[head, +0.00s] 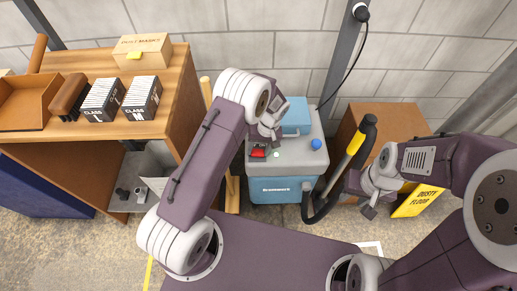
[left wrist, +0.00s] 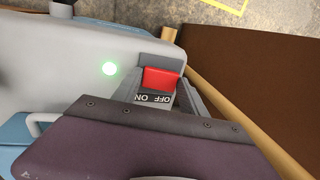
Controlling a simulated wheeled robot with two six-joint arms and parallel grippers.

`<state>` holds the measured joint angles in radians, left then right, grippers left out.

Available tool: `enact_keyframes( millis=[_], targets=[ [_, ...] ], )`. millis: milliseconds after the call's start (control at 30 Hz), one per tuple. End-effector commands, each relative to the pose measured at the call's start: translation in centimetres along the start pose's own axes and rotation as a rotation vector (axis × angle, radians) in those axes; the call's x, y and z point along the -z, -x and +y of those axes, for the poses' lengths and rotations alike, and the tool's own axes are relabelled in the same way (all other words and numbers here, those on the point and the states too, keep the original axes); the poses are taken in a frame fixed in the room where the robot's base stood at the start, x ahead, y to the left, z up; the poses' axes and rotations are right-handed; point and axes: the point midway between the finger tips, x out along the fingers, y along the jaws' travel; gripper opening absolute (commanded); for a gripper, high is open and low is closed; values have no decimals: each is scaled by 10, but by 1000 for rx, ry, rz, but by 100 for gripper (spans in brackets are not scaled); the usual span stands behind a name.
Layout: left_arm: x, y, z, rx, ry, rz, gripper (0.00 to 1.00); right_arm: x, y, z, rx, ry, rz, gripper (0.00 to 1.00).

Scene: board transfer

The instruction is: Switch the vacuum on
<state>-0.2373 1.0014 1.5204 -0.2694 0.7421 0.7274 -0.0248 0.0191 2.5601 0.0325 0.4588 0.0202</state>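The vacuum (head: 283,190) is a blue box with a grey top, standing on the floor by the wall. Its red rocker switch (head: 258,152) is on the left of the top. In the left wrist view the red switch (left wrist: 160,78) sits above a black OFF/ON label (left wrist: 155,97). A green light (left wrist: 109,68) glows beside it. My left gripper (head: 264,137) is over the switch. Its grey fingers are apart, one on each side of the switch and label; I cannot tell whether they touch it. My right gripper (head: 369,208) is right of the vacuum, its finger gap unclear.
A black hose with a yellow band (head: 356,143) rises between the vacuum and my right gripper. A blue ball-like knob (head: 316,144) is on the vacuum's top. A wooden bench (head: 175,95) is at left, a brown box (head: 395,120) and yellow sign (head: 418,201) at right.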

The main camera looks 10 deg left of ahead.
Motion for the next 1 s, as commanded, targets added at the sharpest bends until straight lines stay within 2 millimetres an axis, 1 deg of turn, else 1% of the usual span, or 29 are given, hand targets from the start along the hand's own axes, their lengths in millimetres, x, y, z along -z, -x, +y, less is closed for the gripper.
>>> enact_keyframes(
  millis=[267,333,367,433,600,700,833,1000],
  targets=[
    [0,0,0,-1,0,0,56,0,0,0,0,0,0,36],
    [0,3,0,-2,0,1,56,0,1,0,0,0,0,36],
    [1,7,0,-2,0,2,56,0,3,0,0,0,0,36],
    [1,20,0,-3,0,3,56,1,7,0,0,0,0,36],
    [1,60,0,-3,-1,3,56,2,18,0,0,0,0,36],
    [0,77,0,-3,0,2,56,2,22,0,0,0,0,36],
    [0,89,0,-2,0,1,56,3,24,0,0,0,0,36],
    [0,91,0,-1,0,0,56,3,24,0,0,0,0,36]
  ],
)
